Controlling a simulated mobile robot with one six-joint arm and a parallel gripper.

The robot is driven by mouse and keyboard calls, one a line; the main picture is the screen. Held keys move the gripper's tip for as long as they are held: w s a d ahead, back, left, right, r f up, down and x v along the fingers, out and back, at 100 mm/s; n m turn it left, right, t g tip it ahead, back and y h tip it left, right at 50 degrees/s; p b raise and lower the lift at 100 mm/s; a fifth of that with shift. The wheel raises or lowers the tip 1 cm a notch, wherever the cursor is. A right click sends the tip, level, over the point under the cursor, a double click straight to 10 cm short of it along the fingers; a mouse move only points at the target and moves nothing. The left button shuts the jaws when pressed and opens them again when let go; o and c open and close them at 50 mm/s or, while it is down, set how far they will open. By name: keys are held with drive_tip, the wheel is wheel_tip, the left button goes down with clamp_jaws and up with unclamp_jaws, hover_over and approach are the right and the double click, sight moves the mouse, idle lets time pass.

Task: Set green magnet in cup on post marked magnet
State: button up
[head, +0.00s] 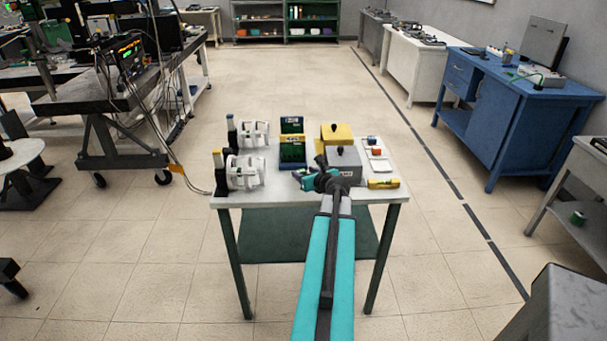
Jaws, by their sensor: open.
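My gripper (301,179) is above the front middle of a small white-topped table (285,194), pointing left. Its jaws are open; they are small in the picture, and I see nothing held between them. Two dark upright posts stand at the table's left side: the front one (219,172) has a yellowish top, the rear one (231,132) a bluish top. White coil-like rings stand beside them, one front (245,172) and one rear (255,134). No marking is readable on either post. I cannot make out a green magnet or a cup for certain.
A yellow block (384,183) lies front right. Open floor surrounds the table.

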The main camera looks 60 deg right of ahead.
drive_tip(key=b+v, duration=0.1)
drive_tip(key=v, duration=0.6)
drive_tip(key=shift+s+a+r, duration=0.15)
drive_tip(key=shift+a, duration=0.05)
drive_tip(key=shift+r+p, duration=0.2)
drive_tip(key=shift+p, duration=0.4)
drive_tip(key=p+v, duration=0.2)
drive_tip(key=p, duration=0.2)
drive_tip(key=shift+s, duration=0.15)
drive_tip(key=shift+s, duration=0.1)
drive_tip(key=shift+o, duration=0.5)
drive_tip(key=shift+a, duration=0.1)
